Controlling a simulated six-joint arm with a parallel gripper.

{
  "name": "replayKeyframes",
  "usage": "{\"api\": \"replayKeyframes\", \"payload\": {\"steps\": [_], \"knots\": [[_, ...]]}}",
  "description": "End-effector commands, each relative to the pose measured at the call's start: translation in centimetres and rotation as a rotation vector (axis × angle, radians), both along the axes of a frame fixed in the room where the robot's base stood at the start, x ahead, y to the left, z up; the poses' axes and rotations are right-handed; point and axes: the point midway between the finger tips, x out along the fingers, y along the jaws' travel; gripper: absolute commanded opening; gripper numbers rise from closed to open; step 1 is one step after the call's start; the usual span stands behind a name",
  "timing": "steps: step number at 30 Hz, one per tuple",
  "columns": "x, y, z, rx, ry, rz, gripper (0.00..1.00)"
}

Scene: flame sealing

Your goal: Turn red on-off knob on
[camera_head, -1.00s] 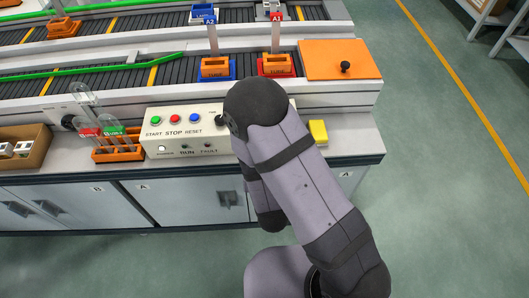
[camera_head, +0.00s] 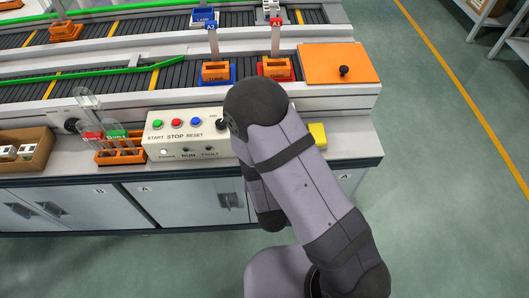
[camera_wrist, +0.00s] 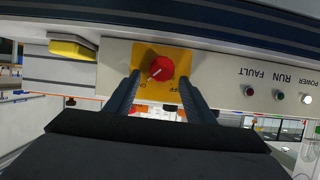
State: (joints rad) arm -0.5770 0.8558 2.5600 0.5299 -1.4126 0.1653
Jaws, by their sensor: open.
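The red on-off knob (camera_wrist: 161,69) sits on a yellow plate (camera_wrist: 181,58) on the beige control panel (camera_wrist: 225,75) in the wrist view. A white mark on the knob points toward the lower left, near the lettering on the plate; "OFF" is partly readable below the knob. My gripper (camera_wrist: 158,85) is open, with one dark finger on each side of the knob's lower part. I cannot tell whether the fingers touch it. In the head view my arm hides the knob and my gripper; the panel's left part (camera_head: 178,141) shows there.
The panel has start, stop and reset buttons (camera_head: 176,123). A yellow block (camera_head: 318,134) stands right of my arm on the bench. An orange rack with tubes (camera_head: 118,152) stands left of the panel. The conveyor (camera_head: 120,80) runs behind.

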Motion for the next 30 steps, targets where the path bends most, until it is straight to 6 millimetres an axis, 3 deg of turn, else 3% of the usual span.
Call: {"api": "replayKeyframes", "payload": {"steps": [1, 15, 21, 30], "knots": [[0.0, 0.0, 1.1, 0.000, 0.000, 0.000, 0.49], [0.0, 0.0, 6.9, 0.001, -0.001, 0.000, 0.49], [0.0, 0.0, 8.1, 0.001, -0.001, 0.001, 0.49], [0.0, 0.0, 8.2, 0.001, -0.001, 0.001, 0.49]]}}
